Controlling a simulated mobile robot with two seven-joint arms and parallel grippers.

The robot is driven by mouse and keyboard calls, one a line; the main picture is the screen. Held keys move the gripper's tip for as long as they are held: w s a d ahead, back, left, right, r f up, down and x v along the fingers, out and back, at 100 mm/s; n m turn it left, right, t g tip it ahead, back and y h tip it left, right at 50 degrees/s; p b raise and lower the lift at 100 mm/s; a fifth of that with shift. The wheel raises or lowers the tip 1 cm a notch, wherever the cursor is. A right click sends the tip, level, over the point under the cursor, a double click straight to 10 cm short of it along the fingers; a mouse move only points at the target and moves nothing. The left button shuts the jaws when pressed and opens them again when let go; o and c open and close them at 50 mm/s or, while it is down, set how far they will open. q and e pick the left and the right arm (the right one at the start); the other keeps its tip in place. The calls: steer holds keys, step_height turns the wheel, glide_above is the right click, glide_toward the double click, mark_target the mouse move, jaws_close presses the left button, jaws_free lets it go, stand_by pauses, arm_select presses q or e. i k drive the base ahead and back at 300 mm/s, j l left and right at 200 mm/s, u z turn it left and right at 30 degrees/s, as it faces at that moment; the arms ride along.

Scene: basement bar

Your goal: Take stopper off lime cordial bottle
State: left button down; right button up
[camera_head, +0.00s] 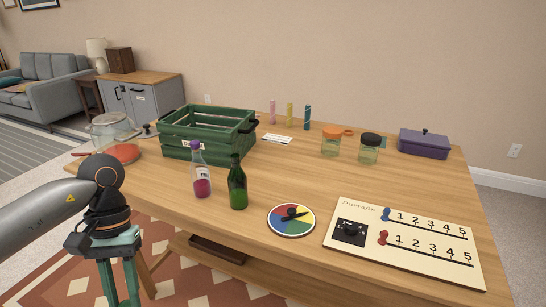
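A green bottle (238,189), which I take to be the lime cordial bottle, stands upright near the table's front edge. Its dark top (235,158) looks closed, but the stopper is too small to make out clearly. My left gripper (120,288) is at the lower left, in front of the table and apart from both bottles. Its two teal fingers point down with an empty gap between them; their tips reach the bottom picture edge. My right gripper is not in view.
A green slatted crate (208,145) stands behind the bottles. A coloured disc (291,219) and a number board (405,245) lie to the right. Two jars (369,149), a purple lidded box (424,143) and several slim coloured items stand farther back. The table's middle is clear.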

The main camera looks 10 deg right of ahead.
mark_target(237, 180)
steer(key=i+j+z, duration=0.1)
steer(key=z, duration=1.05)
steer(key=i+j+z, duration=0.1)
steer(key=j+z, duration=0.25)
steer(key=i+j+z, duration=0.1)
steer(key=j+z, duration=0.25)
steer(key=i+j+z, duration=0.15)
steer(key=j, duration=0.5)
steer(key=j+z, duration=0.15)
steer(key=j, duration=0.5)
